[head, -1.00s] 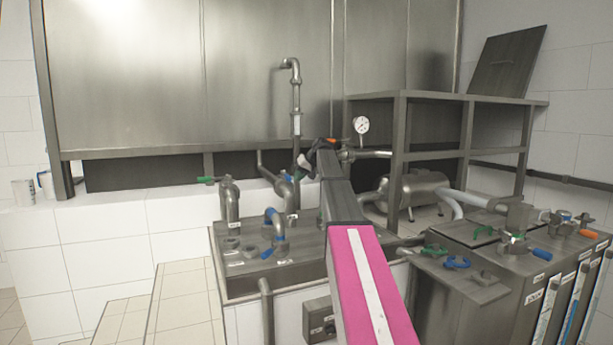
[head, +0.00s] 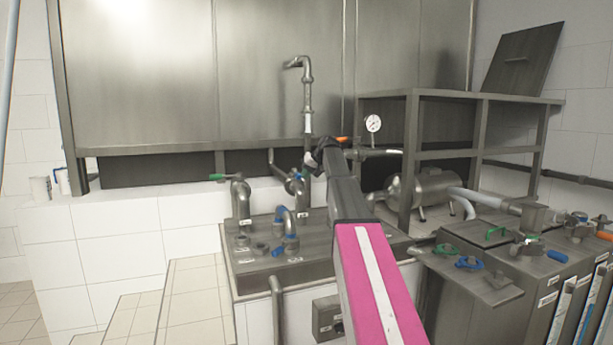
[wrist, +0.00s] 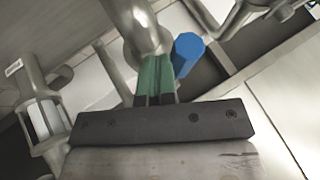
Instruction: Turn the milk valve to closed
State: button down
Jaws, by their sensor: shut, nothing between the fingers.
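No label that I can read marks the milk valve, so I cannot tell which valve it is. My gripper (head: 308,165) is at the pipework behind the steel sink unit, near the tall upright pipe. In the wrist view its green and dark fingers (wrist: 155,78) are shut together, pointing at a steel pipe. A blue handle (wrist: 187,54) is just right of the fingertips; contact is unclear. In the head view, a green-handled valve (head: 217,177) is left of my gripper, and an orange handle (head: 341,139) shows just right of it, partly behind my arm.
The steel sink unit (head: 235,282) carries a curved blue-handled tap (head: 287,228). A pressure gauge (head: 373,123) and a steel shelf frame (head: 412,150) stand to the right. A steel cabinet (head: 520,315) with several coloured handles is at the right front. Tiled steps (head: 185,300) lie at the left.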

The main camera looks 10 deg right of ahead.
jog(key=w+a+m+t+h, duration=0.1)
jog(key=w+a+m+h, duration=0.2)
jog(key=a+m, duration=0.3)
jog(key=w+a+m+t+h, duration=0.1)
jog(key=w+a+m+h, duration=0.2)
jog(key=a+m+h, duration=0.2)
jog(key=shift+w+a+m, duration=0.2)
jog(key=shift+a+m, duration=0.7)
jog(key=shift+a, duration=0.35)
jog(key=shift+w+a, duration=0.1)
jog(key=shift+w, duration=0.05)
jog(key=s+a+r, duration=0.2)
jog(key=s+r, duration=0.5)
jog(key=s, duration=0.3)
jog(key=shift+a, duration=0.3)
